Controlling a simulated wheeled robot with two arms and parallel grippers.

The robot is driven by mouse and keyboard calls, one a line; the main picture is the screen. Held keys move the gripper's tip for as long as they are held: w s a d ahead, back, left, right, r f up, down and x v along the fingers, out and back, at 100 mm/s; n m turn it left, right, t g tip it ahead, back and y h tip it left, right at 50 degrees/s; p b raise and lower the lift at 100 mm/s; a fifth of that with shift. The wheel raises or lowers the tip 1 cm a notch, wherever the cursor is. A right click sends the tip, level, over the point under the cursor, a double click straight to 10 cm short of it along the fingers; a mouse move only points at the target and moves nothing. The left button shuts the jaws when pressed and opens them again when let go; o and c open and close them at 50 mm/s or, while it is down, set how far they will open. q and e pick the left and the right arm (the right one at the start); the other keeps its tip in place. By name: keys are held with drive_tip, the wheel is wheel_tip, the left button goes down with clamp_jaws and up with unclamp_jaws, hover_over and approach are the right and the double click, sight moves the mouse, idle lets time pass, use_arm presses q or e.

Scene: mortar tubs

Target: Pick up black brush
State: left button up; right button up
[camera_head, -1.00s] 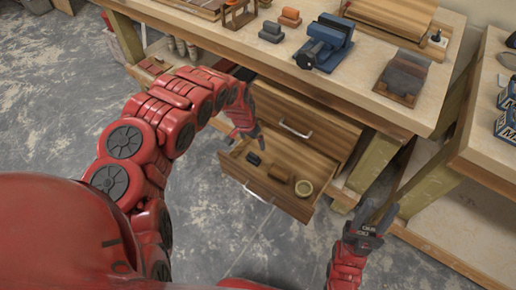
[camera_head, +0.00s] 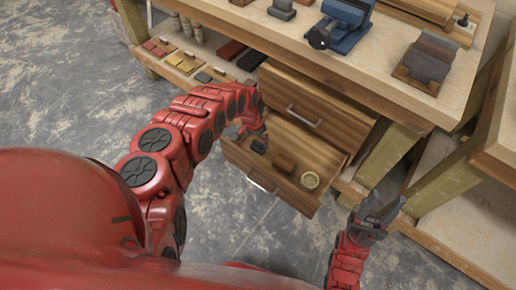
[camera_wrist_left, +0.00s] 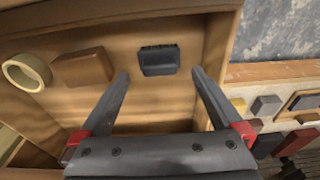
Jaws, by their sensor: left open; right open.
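The black brush (camera_wrist_left: 159,60) lies in the open lower drawer, near the right end of the drawer in the left wrist view. It looks like a small dark block with a bristly edge. It also shows in the head view (camera_head: 259,146), just beside my left gripper (camera_head: 251,136). In the left wrist view my left gripper (camera_wrist_left: 160,75) is open and empty, with its fingers pointing at the brush and set to either side of it. My right gripper (camera_head: 380,210) is open and empty in front of the workbench, right of the drawer.
A brown block (camera_wrist_left: 84,67) and a roll of tape (camera_wrist_left: 27,72) share the drawer (camera_head: 300,203). A closed drawer (camera_head: 325,115) sits above it. The workbench (camera_head: 290,35) carries a blue vise (camera_head: 340,25). A lower shelf to the left holds several small blocks.

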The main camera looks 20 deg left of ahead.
sight(258, 144)
use_arm(q)
drive_tip(key=f+b, duration=0.1)
drive_tip(key=f, duration=0.1)
drive_tip(key=f+b, duration=0.1)
drive_tip(key=f, duration=0.1)
drive_tip(key=shift+w+d+f, duration=0.15)
drive_tip(key=shift+d+f, duration=0.05)
drive_tip(key=shift+w+f+b, duration=0.15)
drive_tip(key=shift+f+b, duration=0.25)
drive_tip(key=shift+f, duration=0.05)
drive_tip(key=shift+a, duration=0.1)
drive_tip(key=shift+c, duration=0.3)
drive_tip(key=c, duration=1.1)
drive_tip(key=shift+c, duration=0.2)
drive_tip(key=shift+r, duration=0.15)
